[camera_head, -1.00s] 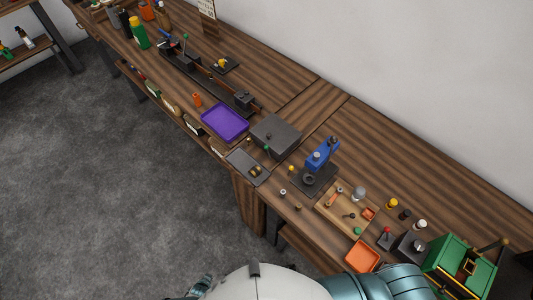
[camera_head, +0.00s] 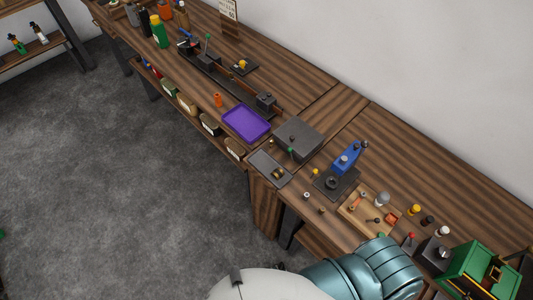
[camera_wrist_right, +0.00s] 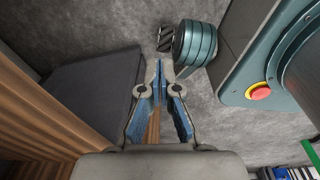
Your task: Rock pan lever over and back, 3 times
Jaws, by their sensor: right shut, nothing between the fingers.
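I cannot tell for certain which part is the pan lever. A small lever with a green knob (camera_head: 290,152) stands at the front edge of a dark flat box (camera_head: 299,136), beside a dark shallow pan (camera_head: 264,166) at the bench's front edge. Another lever, with a red knob (camera_head: 410,237), stands farther right, partly behind my teal arm. My right gripper (camera_wrist_right: 159,88) shows in the right wrist view with its blue fingers shut and empty, clear of the levers. My left gripper is not clearly in view.
A purple tray (camera_head: 246,123) and a long dark rail lie to the left. A blue press (camera_head: 346,158), a wooden tray of small parts (camera_head: 351,222) and a green machine (camera_head: 471,271) are to the right. In the wrist view, a dark panel (camera_wrist_right: 85,95) is left of the fingers.

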